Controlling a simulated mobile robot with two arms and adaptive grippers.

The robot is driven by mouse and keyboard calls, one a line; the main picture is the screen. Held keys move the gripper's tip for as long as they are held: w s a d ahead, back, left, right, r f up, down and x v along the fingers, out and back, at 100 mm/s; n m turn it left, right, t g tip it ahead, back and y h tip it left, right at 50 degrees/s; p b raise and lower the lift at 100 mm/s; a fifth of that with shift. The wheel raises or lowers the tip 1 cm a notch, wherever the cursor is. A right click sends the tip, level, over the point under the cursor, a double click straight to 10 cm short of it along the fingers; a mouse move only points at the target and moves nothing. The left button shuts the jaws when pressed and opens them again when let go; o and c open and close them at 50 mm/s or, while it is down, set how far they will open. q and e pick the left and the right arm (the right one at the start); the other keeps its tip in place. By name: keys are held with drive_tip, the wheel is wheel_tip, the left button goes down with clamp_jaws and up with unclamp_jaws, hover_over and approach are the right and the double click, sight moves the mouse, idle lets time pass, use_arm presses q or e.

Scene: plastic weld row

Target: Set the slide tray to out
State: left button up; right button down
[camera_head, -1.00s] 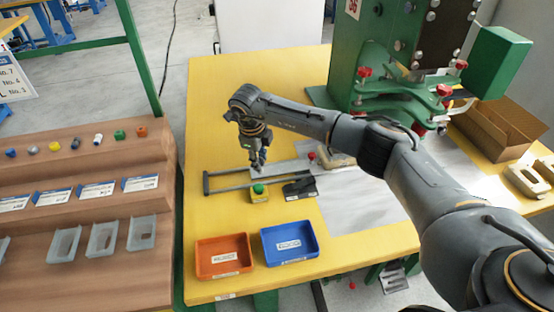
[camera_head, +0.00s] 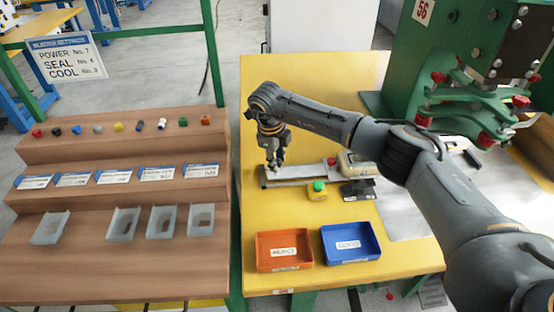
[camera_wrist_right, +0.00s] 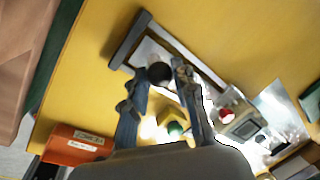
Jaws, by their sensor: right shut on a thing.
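The slide tray (camera_head: 304,172) is a flat pale metal plate on dark rails on the yellow table. Its left end lies at the rails' left end bar. A beige block (camera_head: 357,166) and a red knob (camera_head: 332,161) are at its right end. My right gripper (camera_head: 275,166) is over the tray's left end. In the right wrist view, my right gripper (camera_wrist_right: 160,70) is shut on a dark round knob (camera_wrist_right: 159,74). The tray (camera_wrist_right: 200,88) shows partly behind the fingers. My left gripper is not in view.
A yellow box with a green button (camera_head: 319,186) stands in front of the rails. An orange bin (camera_head: 284,266) and a blue bin (camera_head: 350,259) are at the front edge. The green press (camera_head: 440,70) is at the back right. A stepped wooden rack (camera_head: 120,200) stands at the left.

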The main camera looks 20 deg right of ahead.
drive_tip(key=shift+a, duration=0.25)
drive_tip(key=c, duration=1.1)
unclamp_jaws()
drive_tip(key=shift+a, duration=0.1)
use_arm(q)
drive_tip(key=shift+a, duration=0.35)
use_arm(e)
drive_tip(key=shift+o, duration=0.3)
drive_tip(key=shift+w, duration=0.1)
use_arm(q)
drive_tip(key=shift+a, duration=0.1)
use_arm(e)
drive_tip(key=shift+r, duration=0.1)
wheel_tip(320, 180, up, 12)
drive_tip(key=s+a, duration=0.1)
drive_tip(key=shift+s+a, duration=0.3)
drive_tip(key=shift+a, duration=0.05)
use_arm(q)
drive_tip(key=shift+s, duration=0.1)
use_arm(e)
drive_tip(key=shift+f, duration=0.25)
